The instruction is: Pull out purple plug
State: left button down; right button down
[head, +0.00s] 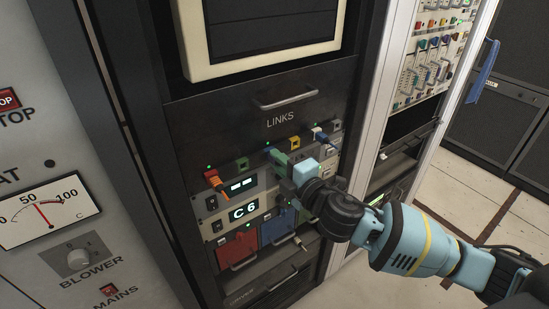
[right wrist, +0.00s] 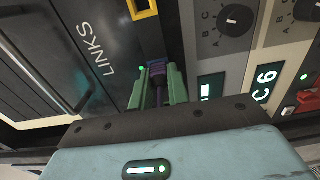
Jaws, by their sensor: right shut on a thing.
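The purple plug (right wrist: 158,69) shows in the right wrist view between the green fingers of my right gripper (right wrist: 161,88). The gripper is shut on it, and a dark lead runs from it back toward the palm. The plug is at the face of the LINKS panel; I cannot tell how deep it sits in its socket. In the head view my right gripper (head: 279,158) reaches the row of sockets from the right and hides the plug. My left gripper is not in view.
An orange plug (head: 216,182) is in the red socket at left, and a blue and white plug (head: 321,136) is at right. A yellow socket (head: 294,144) is close beside my gripper. Below are a C6 display (head: 243,211) and a red block (head: 238,249). The floor at right is clear.

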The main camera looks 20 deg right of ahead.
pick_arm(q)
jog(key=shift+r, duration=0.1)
pick_arm(e)
jog(key=shift+s, duration=0.1)
